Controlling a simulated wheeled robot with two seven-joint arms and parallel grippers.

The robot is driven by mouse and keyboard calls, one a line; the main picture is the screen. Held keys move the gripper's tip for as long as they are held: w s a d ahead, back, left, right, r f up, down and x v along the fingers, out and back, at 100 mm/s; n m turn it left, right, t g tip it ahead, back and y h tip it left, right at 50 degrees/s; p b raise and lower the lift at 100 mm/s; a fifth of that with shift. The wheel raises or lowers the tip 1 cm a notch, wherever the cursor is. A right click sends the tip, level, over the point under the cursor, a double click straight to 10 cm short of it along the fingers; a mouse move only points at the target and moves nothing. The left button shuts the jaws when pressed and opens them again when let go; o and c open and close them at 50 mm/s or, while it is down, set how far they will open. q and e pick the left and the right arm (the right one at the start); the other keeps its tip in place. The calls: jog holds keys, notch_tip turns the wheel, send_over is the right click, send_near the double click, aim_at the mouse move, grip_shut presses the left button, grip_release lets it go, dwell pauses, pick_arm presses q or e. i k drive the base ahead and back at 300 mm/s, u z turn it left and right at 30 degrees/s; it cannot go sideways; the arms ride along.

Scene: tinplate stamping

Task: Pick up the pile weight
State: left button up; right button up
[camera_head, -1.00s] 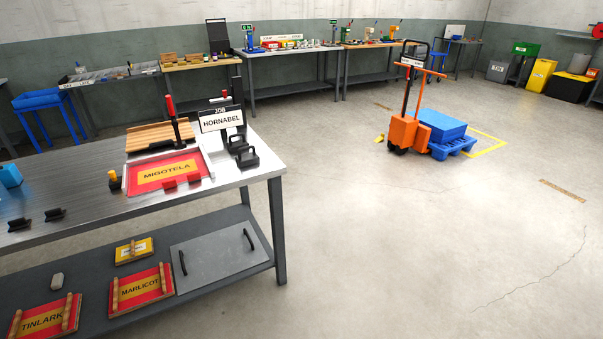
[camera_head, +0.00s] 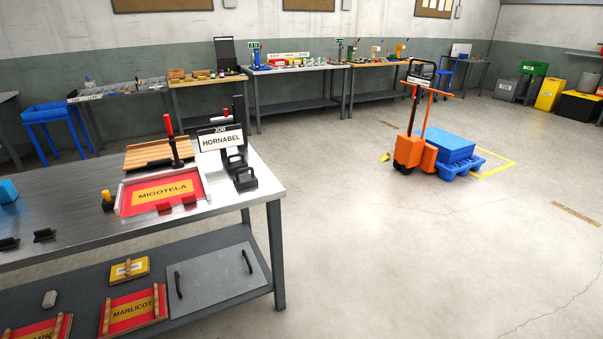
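No thing is labelled as the pile weight. Two black blocks with loop handles stand on the right end of the near workbench (camera_head: 90,228), beside the HORNABEL sign (camera_head: 220,138); they may be weights. The nearer black block (camera_head: 246,182) sits close to the bench's right edge. The farther black block (camera_head: 233,163) stands just behind it and is partly covered. Both rest upright with nothing holding them. Neither of my grippers shows in the head view.
A red-and-yellow MIGOTELA plate (camera_head: 162,210) lies left of the blocks, with a wooden slatted board (camera_head: 150,154) behind it. The lower shelf (camera_head: 203,316) holds more plates. An orange pallet truck (camera_head: 410,150) with a blue load stands right. The floor between is clear.

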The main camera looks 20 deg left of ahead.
aim_at(245, 181)
jog(key=z, duration=0.75)
jog(key=i, duration=1.45)
jog(key=u, duration=0.95)
jog(key=i, duration=0.6)
jog(key=u, duration=0.65)
